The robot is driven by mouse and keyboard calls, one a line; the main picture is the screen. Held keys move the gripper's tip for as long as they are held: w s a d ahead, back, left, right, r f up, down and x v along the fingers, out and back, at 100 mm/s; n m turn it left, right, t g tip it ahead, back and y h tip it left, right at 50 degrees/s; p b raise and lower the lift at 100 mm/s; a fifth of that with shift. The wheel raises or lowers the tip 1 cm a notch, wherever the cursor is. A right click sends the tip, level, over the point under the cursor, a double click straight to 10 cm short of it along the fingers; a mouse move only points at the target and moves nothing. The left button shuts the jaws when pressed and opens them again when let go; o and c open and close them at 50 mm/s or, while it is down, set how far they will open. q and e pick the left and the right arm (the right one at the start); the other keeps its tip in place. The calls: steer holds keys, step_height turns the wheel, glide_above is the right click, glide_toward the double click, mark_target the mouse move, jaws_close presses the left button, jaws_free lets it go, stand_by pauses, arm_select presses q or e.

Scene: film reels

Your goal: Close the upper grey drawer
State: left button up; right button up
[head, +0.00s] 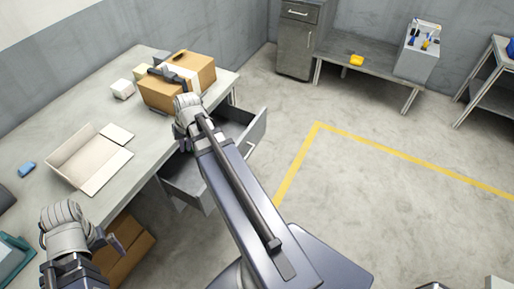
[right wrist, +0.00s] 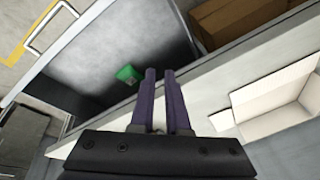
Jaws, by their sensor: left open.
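The grey drawer (head: 259,128) under the workbench stands pulled out, its front panel and handle toward the open floor. My right arm hides its middle in the head view. In the right wrist view its bare interior (right wrist: 95,65) shows, with a small green item (right wrist: 129,74) inside and the metal handle (right wrist: 50,27) at upper left. My right gripper (right wrist: 159,72) shows narrow fingers close together with nothing between them, over the drawer near the bench edge. Whether they touch the drawer I cannot tell. My left gripper (head: 112,243) is open at lower left, away from the drawer.
The workbench (head: 70,100) carries a cardboard box (head: 205,75), an open pale box (head: 75,170) and small blocks. A brown box (head: 130,262) stands below it. A grey cabinet (head: 296,50) and low bench (head: 365,75) line the back wall. The floor right of the drawer is clear.

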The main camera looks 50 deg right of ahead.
steer(key=s+d+f+m+b, duration=0.1)
steer(key=d+f+b, duration=0.1)
steer(key=d, duration=0.3)
steer(key=s+d+f+m+t+h+b, duration=0.1)
steer(key=s+d+f+m+b, duration=0.1)
steer(key=d, duration=0.3)
steer(key=s+d+f+m+b, duration=0.1)
steer(key=d+f+b, duration=0.1)
steer(key=d, duration=0.3)
steer(key=shift+s+f+t+b, duration=0.3)
steer(key=shift+s+f+t, duration=0.1)
steer(key=shift+f, duration=0.3)
jaws_close()
steer(key=s+d+f+m+t+h+b, duration=0.1)
steer(key=s+d+f+m+h+b, duration=0.15)
steer(key=s+d, duration=0.4)
steer(key=s+d+f+m+h+b, duration=0.1)
steer(key=s+d+f+m+b, duration=0.2)
steer(key=d, duration=0.6)
steer(key=b, duration=0.9)
glide_toward(254, 138)
step_height(254, 138, down, 4)
steer(key=d, duration=0.2)
arm_select(q)
step_height(254, 138, down, 23)
steer(key=shift+a+f, duration=0.15)
arm_select(e)
steer(key=shift+w, duration=1.1)
